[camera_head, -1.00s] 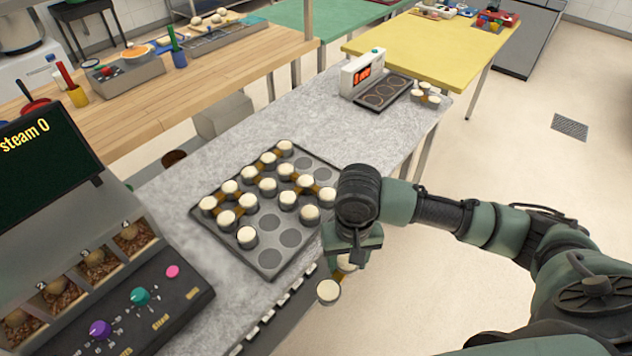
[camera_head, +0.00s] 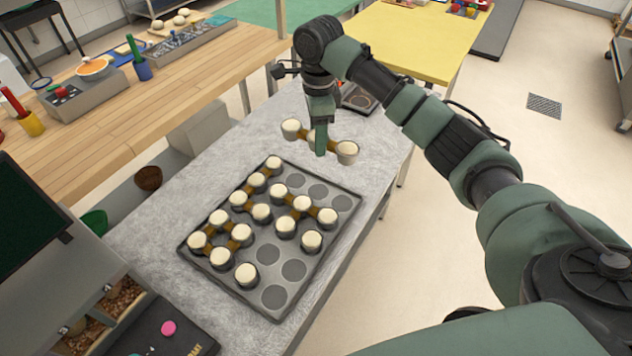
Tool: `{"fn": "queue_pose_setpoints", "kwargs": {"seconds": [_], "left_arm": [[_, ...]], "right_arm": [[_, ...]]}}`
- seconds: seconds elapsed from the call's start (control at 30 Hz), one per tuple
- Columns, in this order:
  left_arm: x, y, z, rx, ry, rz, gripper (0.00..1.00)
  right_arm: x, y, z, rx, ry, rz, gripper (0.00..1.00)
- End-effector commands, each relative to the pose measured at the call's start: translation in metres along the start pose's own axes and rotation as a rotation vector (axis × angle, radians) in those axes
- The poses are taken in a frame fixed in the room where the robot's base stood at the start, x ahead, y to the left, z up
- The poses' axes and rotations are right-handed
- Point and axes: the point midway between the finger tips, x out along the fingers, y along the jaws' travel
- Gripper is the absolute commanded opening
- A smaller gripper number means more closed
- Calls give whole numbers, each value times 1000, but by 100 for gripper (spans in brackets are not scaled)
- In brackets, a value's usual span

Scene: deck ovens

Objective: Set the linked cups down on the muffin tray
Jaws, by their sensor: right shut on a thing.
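My right gripper (camera_head: 320,138) is shut on a set of linked cups. The linked cups (camera_head: 347,151) have cream-coloured tops and brown links, and the gripper hides part of them. They hang in the air past the far end of the muffin tray, apart from it. The dark muffin tray (camera_head: 293,270) lies on the grey marbled table. Several cream-topped cups, many joined by brown links, sit in its pockets. Empty pockets show along its right side, at the far end and near the front. My left gripper is not in view.
A scale (camera_head: 358,98) stands at the table's far end, partly hidden by my right arm. The topping station (camera_head: 150,325) is at the lower left. A wooden counter (camera_head: 190,100) runs along the left. Bare marble (camera_head: 225,160) lies left of the tray.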

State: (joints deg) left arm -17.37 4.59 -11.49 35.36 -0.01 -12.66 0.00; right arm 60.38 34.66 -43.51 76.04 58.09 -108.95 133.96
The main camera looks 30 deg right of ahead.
Motion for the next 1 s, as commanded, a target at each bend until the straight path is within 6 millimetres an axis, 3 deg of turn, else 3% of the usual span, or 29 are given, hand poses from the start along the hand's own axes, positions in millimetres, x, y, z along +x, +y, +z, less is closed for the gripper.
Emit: {"fn": "queue_pose_setpoints", "kwargs": {"seconds": [0.2, 0.4, 0.83, 1.0], "left_arm": [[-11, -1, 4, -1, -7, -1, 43], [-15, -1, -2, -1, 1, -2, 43], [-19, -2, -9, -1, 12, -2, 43], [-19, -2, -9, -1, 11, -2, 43]], "right_arm": [[59, 1, -1, -1, 3, 3, 0], [104, 1, -1, -3, 2, 1, 0], [156, 1, 0, -3, 1, 1, 0], [165, 0, 0, -4, 0, -1, 0]]}}
